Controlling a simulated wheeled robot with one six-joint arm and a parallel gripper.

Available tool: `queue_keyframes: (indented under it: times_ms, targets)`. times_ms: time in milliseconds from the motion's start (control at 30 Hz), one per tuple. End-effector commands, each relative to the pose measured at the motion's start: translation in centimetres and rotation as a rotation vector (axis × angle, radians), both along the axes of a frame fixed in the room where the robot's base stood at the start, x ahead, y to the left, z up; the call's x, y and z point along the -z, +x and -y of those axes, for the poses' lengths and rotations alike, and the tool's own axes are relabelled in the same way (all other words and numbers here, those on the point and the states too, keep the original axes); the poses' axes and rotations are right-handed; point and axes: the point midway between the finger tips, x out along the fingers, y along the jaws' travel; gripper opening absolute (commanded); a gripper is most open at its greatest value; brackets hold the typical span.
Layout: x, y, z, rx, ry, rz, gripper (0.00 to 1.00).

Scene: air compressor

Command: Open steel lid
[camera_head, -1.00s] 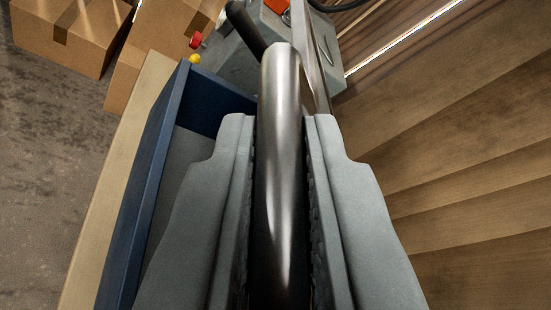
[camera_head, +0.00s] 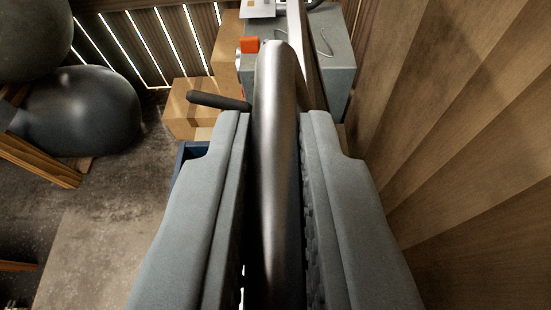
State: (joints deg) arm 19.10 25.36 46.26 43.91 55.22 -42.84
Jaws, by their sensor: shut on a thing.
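The steel lid (camera_head: 276,150) shows as a shiny, rounded metal edge running up the middle of the camera view. My gripper (camera_head: 276,118) is shut on it, with one grey finger on each side. The lid's edge reaches past the fingertips. A thin metal strip stands just behind it on the right. The rest of the lid and whatever it is attached to are hidden by the fingers.
A grey machine box (camera_head: 325,62) with an orange part (camera_head: 250,45) and a dark handle (camera_head: 218,102) lies beyond the fingertips. Cardboard boxes (camera_head: 190,118) stand behind. A wooden wall (camera_head: 470,140) is close on the right. Dark rounded tanks (camera_head: 85,110) stand left, above open floor.

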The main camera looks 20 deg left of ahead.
Motion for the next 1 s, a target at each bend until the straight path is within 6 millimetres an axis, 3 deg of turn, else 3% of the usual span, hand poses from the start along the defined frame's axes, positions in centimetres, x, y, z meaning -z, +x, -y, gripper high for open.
queue_keyframes:
  times_ms: [100, 400, 1000]
  targets:
    - [-0.2, 0.6, 1.6, 0.002, 0.045, -0.015, 0.0]
    - [-0.7, 1.3, 3.8, 0.0, 0.12, -0.04, 0.0]
    - [-0.8, 1.4, 4.3, 0.0, 0.141, -0.048, 0.0]
